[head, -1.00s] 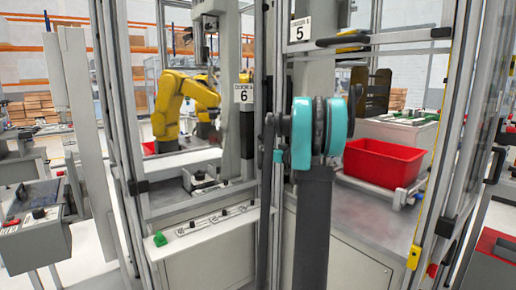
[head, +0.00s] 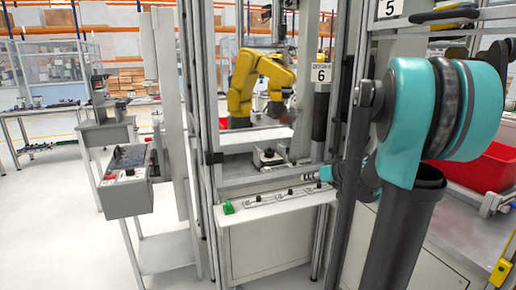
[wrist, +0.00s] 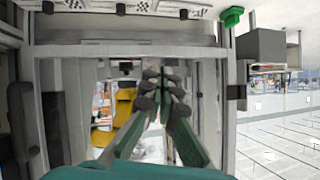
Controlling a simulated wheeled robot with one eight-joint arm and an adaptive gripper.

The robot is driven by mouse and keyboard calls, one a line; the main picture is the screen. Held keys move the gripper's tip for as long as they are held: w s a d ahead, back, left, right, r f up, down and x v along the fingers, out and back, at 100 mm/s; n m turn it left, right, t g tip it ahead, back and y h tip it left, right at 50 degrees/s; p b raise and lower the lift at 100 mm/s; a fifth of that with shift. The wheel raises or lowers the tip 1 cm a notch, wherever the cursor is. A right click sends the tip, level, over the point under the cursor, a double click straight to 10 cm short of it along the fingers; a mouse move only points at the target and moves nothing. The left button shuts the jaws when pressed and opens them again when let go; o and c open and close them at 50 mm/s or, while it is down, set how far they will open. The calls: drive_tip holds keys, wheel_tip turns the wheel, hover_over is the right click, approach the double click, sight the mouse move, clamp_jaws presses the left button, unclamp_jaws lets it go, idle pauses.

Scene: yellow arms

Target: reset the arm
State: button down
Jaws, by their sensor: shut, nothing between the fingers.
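My gripper (wrist: 163,80) shows in the middle of the wrist view. Its two green-and-grey fingers come together at the tips and hold nothing. In the head view, the big teal joint and dark link of my arm (head: 440,110) fill the right side. A smaller teal-and-grey part of my arm (head: 350,180) shows low behind the dark link, in front of the cell numbered 6. The fingers cannot be made out clearly there.
A yellow robot arm (head: 256,80) stands inside the framed cell. A grey control box (head: 125,185) stands left. A red bin (head: 490,168) is right. Open floor lies at left.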

drive_tip(key=s+a+f+m+g+h, duration=0.1)
drive_tip(key=s+a+f+g, duration=0.1)
drive_tip(key=s+f, duration=0.45)
drive_tip(key=s+a+f+m+g+h, duration=0.1)
drive_tip(key=s+a+f+g+h, duration=0.2)
drive_tip(key=s, duration=0.6)
drive_tip(key=s+d+f+m+h, duration=0.1)
drive_tip(key=s+d+f, duration=0.1)
drive_tip(key=s+f, duration=0.2)
drive_tip(key=s+d+f+m+h, duration=0.1)
drive_tip(key=s+f, duration=0.3)
drive_tip(key=s, duration=0.5)
drive_tip(key=shift+d+f+g+h, duration=0.3)
drive_tip(key=shift+d+h, duration=0.1)
drive_tip(key=shift+d, duration=0.25)
